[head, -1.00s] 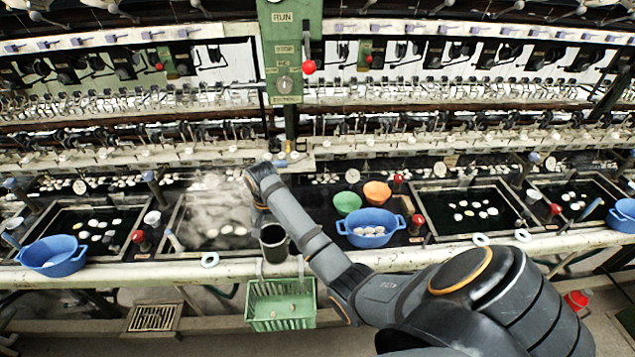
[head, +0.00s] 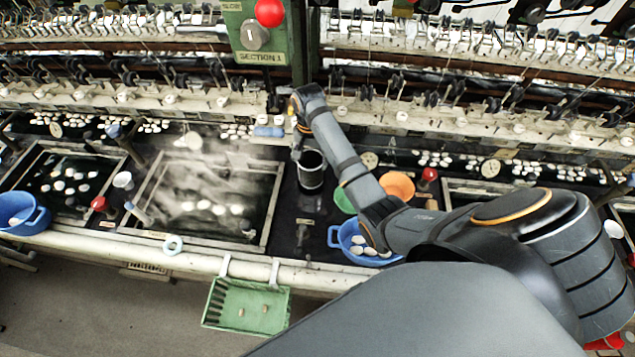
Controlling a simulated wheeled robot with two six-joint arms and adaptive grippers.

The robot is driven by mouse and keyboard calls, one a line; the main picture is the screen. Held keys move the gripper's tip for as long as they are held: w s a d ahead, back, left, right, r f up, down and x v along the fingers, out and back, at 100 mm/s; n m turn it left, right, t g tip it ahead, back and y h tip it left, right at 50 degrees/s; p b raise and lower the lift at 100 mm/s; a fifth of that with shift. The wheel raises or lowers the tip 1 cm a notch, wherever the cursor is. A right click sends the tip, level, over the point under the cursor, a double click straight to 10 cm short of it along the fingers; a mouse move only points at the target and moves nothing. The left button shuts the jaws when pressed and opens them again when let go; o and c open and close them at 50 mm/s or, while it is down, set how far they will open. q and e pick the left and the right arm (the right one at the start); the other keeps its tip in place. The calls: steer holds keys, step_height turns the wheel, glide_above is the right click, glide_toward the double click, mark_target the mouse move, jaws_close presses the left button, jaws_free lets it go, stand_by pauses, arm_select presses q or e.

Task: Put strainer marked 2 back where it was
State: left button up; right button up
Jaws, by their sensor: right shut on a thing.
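A dark cup-shaped strainer (head: 311,178) with a pale rim is upright over the dark strip between the steaming basin and the blue bowl. I cannot read a number on it. My right gripper (head: 299,153) is at the left side of its rim and shut on it; the fingertips are small and partly hidden. I cannot tell whether the strainer's bottom touches the surface. My left gripper is not in view.
A steaming basin (head: 262,236) with pale cocoons lies left of the strainer. A blue bowl (head: 342,236), green bowl (head: 342,200) and orange bowl (head: 398,185) stand close on the right. A green basket (head: 215,312) hangs from the front rail. A green control box (head: 262,38) is behind.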

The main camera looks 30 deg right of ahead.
mark_target(311, 179)
steer(key=shift+a+f, duration=0.1)
steer(key=shift+f, duration=0.4)
step_height(311, 179, down, 5)
steer(key=shift+r+p, duration=0.1)
steer(key=shift+p, duration=0.45)
steer(key=shift+f, duration=0.4)
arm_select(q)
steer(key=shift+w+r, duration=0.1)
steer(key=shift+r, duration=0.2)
arm_select(e)
steer(key=shift+f, duration=2.05)
steer(key=o, duration=1.6)
steer(key=shift+f, duration=0.15)
steer(key=shift+o, duration=0.2)
